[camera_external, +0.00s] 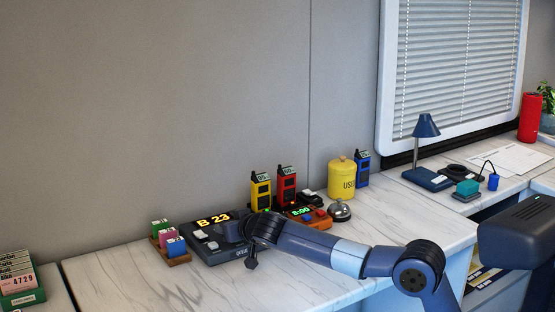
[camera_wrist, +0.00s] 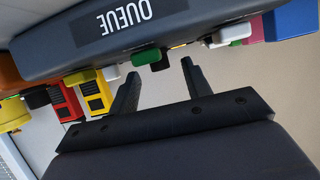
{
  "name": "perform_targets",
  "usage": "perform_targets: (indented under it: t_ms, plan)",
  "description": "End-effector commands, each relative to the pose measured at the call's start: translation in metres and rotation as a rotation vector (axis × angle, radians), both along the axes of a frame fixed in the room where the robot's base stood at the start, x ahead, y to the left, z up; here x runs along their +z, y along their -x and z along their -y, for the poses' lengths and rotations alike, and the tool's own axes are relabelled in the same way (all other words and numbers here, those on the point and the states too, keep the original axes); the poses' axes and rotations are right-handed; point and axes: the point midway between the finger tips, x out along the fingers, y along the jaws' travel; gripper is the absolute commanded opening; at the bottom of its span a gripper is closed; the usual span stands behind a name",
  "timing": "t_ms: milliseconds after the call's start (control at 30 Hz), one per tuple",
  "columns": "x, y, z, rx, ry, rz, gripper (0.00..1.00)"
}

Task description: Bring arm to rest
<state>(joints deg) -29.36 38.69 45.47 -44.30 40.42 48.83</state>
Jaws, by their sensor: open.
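My arm (camera_external: 325,247) reaches in from the lower right over the marble counter, bent at a dark joint. My gripper (camera_external: 251,263) hangs at its end, in front of the dark queue console (camera_external: 207,254) with its lit "B 23" display. In the wrist view my gripper (camera_wrist: 160,78) is open, its two black fingers apart with nothing between them. The console (camera_wrist: 110,28) appears upside down there, close beyond the fingertips, with a green button (camera_wrist: 146,56) and a white button near them. I cannot tell whether a finger touches the console.
Yellow (camera_external: 261,194) and red (camera_external: 287,186) handheld radios stand behind an orange device (camera_external: 318,222) reading 8:00. A bell (camera_external: 340,211), a yellow canister (camera_external: 342,178) and a blue radio (camera_external: 362,168) are to the right. Coloured blocks in a wooden tray (camera_external: 178,261) sit left. The counter front (camera_external: 130,285) is clear.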

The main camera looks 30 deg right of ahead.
Motion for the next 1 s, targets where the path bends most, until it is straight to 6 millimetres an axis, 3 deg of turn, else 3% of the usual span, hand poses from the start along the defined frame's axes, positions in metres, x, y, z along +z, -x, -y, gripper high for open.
perform_targets:
  t_ms: [133,367,767,1000]
  plan:
    - [-0.007,-0.016,0.001,-0.002,0.001,0.001,0.46]
    - [-0.010,-0.026,0.001,0.000,0.000,0.002,0.46]
    - [-0.009,-0.025,0.000,0.004,0.000,0.001,0.46]
    - [0.000,-0.005,0.000,0.001,0.001,0.002,0.46]
